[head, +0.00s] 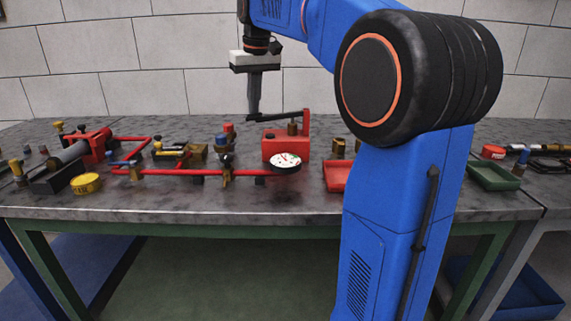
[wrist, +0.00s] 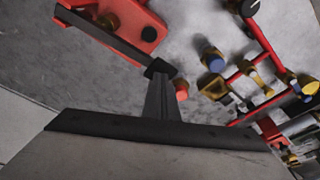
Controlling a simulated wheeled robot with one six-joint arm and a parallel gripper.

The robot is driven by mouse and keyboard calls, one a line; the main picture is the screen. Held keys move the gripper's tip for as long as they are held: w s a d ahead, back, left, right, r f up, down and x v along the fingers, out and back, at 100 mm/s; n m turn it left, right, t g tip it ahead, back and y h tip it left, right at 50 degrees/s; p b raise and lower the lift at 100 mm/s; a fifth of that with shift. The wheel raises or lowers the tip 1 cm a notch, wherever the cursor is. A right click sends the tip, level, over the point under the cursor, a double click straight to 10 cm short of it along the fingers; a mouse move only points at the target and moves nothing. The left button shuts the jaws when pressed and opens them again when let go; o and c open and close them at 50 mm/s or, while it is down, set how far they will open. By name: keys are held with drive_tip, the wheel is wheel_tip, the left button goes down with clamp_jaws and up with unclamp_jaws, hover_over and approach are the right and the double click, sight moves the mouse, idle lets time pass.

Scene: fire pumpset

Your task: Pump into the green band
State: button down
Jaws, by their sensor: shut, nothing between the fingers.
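The red pump (head: 288,146) stands on the bench in the head view, and also shows at the top left of the wrist view (wrist: 115,18). Its dark lever (head: 277,117) runs left from a red upright, nearly level. The round white gauge (head: 285,162) at the bench's front has green and red marks; its needle is too small to read. My gripper (head: 254,112) points down, shut and empty, its tips at the lever's free end. In the wrist view the fingertips (wrist: 160,70) overlap the lever's end (wrist: 135,57); I cannot tell whether they touch.
Red pipe (head: 165,172) with valves runs left from the pump. A yellow round tin (head: 86,184) sits at the front left. A red tray (head: 336,176) is right of the gauge, a green tray (head: 495,176) farther right. Space above the bench is clear left of my arm.

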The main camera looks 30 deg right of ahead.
drive_tip(key=shift+f, duration=1.6)
drive_tip(key=shift+r, duration=2.8)
drive_tip(key=shift+f, duration=0.2)
drive_tip(key=shift+f, duration=2.6)
drive_tip(key=shift+r, duration=2.8)
drive_tip(key=shift+r, duration=2.95)
